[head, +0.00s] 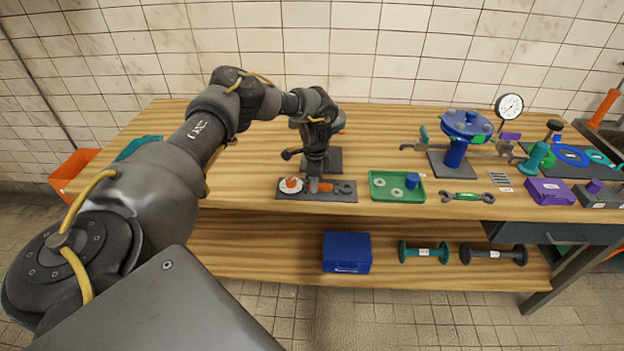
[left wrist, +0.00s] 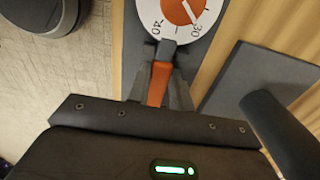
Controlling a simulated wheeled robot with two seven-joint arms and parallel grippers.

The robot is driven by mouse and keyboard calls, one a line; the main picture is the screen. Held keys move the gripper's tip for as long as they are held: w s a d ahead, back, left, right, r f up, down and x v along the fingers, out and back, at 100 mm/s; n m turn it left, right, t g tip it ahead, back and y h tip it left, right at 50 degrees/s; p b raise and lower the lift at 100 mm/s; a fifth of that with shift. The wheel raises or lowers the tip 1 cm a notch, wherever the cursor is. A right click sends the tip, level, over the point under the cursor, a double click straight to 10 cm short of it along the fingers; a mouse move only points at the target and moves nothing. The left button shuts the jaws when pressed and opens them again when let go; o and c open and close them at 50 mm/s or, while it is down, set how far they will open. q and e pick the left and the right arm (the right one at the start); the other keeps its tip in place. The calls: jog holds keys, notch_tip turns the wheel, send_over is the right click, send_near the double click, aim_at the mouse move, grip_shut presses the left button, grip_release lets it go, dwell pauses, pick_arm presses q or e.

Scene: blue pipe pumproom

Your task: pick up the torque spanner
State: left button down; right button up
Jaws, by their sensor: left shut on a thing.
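The torque spanner (head: 291,185) has a white dial with an orange centre, an orange grip and a dark end. It lies along a dark mat (head: 284,197) at the bench's front edge. My left gripper (head: 314,186) reaches down over its middle. In the left wrist view the gripper (left wrist: 160,90) is shut on the orange grip of the torque spanner (left wrist: 158,84), just below the dial. Whether the spanner is lifted off the mat I cannot tell. My right gripper does not show.
A grey plate with a dark post (head: 335,160) stands just behind. A green tray (head: 398,197) with small parts is to the right, then a green-handled spanner (head: 467,196) and a blue valve (head: 466,125). A blue box (head: 347,253) is on the lower shelf.

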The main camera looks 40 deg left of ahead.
pick_arm(q)
jog(key=shift+r, duration=0.2)
jog(key=shift+r+b, duration=0.3)
jog(key=shift+b, duration=0.1)
jog(key=shift+d+r+b, duration=0.2)
jog(key=shift+r+b, duration=0.35)
jog(key=shift+r, duration=0.7)
jog(key=s+d+r+b, duration=0.1)
jog(key=s+d+r, duration=0.8)
jog(key=d, duration=0.1)
jog(key=shift+s+r, duration=0.15)
jog(key=shift+r, duration=0.15)
